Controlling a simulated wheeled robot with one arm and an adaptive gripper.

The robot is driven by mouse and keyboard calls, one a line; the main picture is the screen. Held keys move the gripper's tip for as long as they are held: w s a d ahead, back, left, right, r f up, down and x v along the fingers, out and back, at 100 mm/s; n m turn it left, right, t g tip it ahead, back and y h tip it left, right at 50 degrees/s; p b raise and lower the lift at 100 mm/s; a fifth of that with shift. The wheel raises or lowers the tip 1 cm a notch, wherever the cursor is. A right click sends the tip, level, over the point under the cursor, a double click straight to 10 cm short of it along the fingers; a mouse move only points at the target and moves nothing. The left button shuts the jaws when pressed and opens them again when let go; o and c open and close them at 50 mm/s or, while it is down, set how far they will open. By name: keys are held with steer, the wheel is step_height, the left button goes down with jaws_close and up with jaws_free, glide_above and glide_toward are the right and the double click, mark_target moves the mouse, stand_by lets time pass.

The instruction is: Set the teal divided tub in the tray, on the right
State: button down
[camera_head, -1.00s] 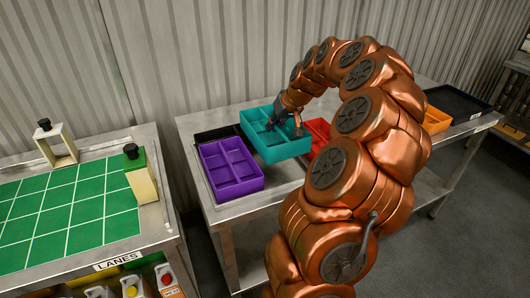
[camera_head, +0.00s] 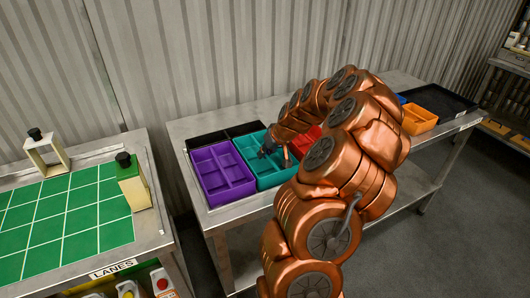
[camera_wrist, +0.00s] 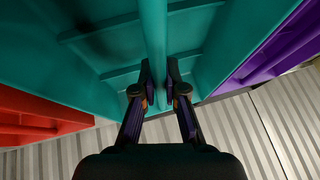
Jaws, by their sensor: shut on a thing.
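The teal divided tub (camera_head: 270,179) sits level, close beside the right side of the purple divided tub (camera_head: 222,172) in the head view. My gripper (camera_head: 264,153) reaches down into it. In the wrist view my gripper (camera_wrist: 160,80) is shut on the teal tub's middle divider (camera_wrist: 155,28), one finger on each side. The dark tray (camera_head: 207,140) shows as black sections behind the purple and teal tubs. Its front is hidden by them, so I cannot tell whether the teal tub rests fully on its floor.
A red tub (camera_head: 305,141) stands just right of the teal one, partly behind my arm. An orange tub (camera_head: 419,118) and a black tray (camera_head: 439,100) lie farther right on the metal table. A green gridded board (camera_head: 70,215) is on the left table.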

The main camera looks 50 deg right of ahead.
steer(key=shift+f, duration=0.15)
steer(key=c, duration=1.2)
jaws_free()
